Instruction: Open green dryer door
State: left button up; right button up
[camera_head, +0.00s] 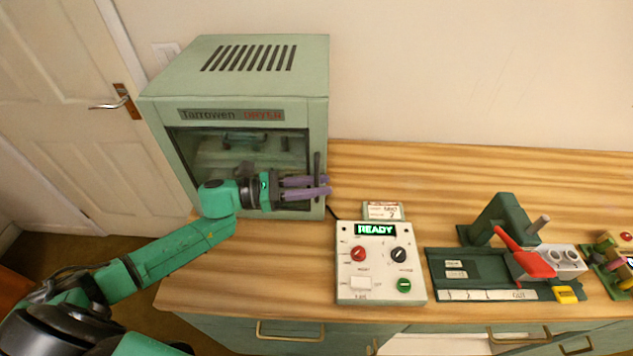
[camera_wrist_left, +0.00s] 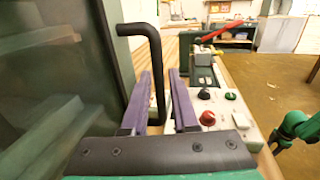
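The green dryer (camera_head: 235,75) stands at the left of the table. Its glass door (camera_head: 215,150) looks shut, with an upright dark handle (camera_head: 317,165) at its right edge. My left gripper (camera_head: 312,187) is at this handle, its purple fingers pointing right. In the left wrist view the black bent handle (camera_wrist_left: 153,50) passes down between the two fingers of my left gripper (camera_wrist_left: 161,75). The fingers are apart, with a gap visible beside the handle. Part of my right arm (camera_wrist_left: 297,128) shows at the right of the wrist view; its fingers cannot be made out.
A white control box (camera_head: 380,285) with knobs and a lit "READY" display stands right of the dryer. Further right is a dark green tray (camera_head: 460,255) with a red-handled device (camera_head: 522,255). The wooden tabletop (camera_head: 450,180) behind these is clear.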

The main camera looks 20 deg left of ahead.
pick_arm(q)
grip_shut()
dwell(1.4)
